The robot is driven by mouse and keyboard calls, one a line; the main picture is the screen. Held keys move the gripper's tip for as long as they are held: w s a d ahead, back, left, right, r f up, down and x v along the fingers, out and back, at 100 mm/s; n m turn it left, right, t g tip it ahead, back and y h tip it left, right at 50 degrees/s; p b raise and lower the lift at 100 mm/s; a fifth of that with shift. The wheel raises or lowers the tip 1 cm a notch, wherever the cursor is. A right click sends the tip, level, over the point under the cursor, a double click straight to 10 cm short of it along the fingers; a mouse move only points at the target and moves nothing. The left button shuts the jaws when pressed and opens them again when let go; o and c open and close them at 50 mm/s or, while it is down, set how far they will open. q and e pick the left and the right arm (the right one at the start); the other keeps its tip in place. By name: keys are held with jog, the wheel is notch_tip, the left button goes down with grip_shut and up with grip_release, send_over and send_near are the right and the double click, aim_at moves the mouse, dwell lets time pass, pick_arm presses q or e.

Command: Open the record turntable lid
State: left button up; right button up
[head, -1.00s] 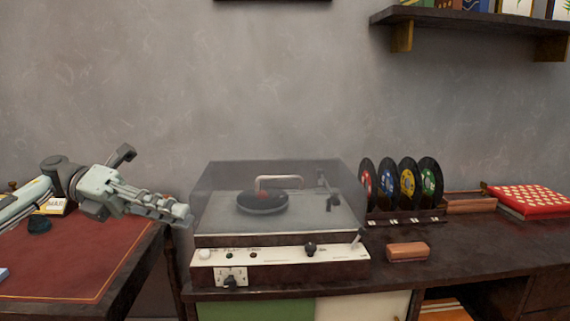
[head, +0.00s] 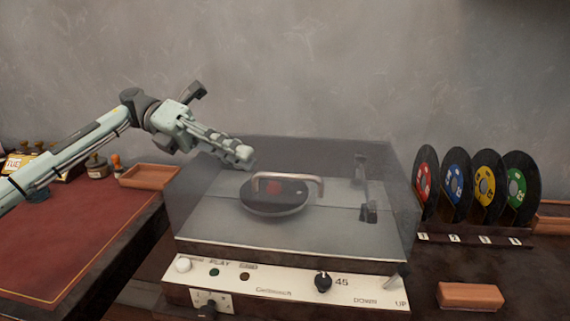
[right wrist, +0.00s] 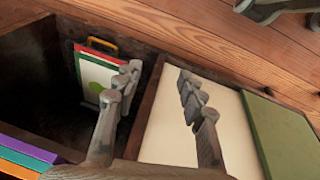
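The record turntable (head: 285,285) stands on the dark cabinet, with white control panel and knobs at its front. Its smoky clear lid (head: 345,222) is down over a black record (head: 272,205) with a red label. A metal bar handle (head: 287,178) shows at the lid, above the record in the picture. My left gripper (head: 244,158) overlaps the lid's upper left part in the head view, left of and a little above the handle. Contact and finger gap are unclear. My right gripper (right wrist: 158,85) is open and empty in the right wrist view, by the cabinet's open compartment.
A rack of several colored-label records (head: 484,187) stands right of the turntable, with a small brown block (head: 470,296) in front. A red-topped desk (head: 70,240) is at left. Sleeves (right wrist: 98,75) stand in the open compartment, beside a cream panel (right wrist: 165,140).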

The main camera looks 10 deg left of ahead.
aim_at(276, 191)
pick_arm(q)
jog(key=p+x, duration=0.1)
jog(key=x, duration=0.5)
jog(key=shift+s, duration=0.2)
jog(key=shift+s+d+f, duration=0.15)
jog(key=shift+d, duration=0.4)
pick_arm(e)
jog(key=s+f, duration=0.3)
jog(key=f, duration=0.2)
jog(key=shift+s+d+f+g, duration=0.3)
jog(key=shift+s+d+g, duration=0.05)
jog(key=shift+d+g, duration=0.1)
pick_arm(q)
grip_shut()
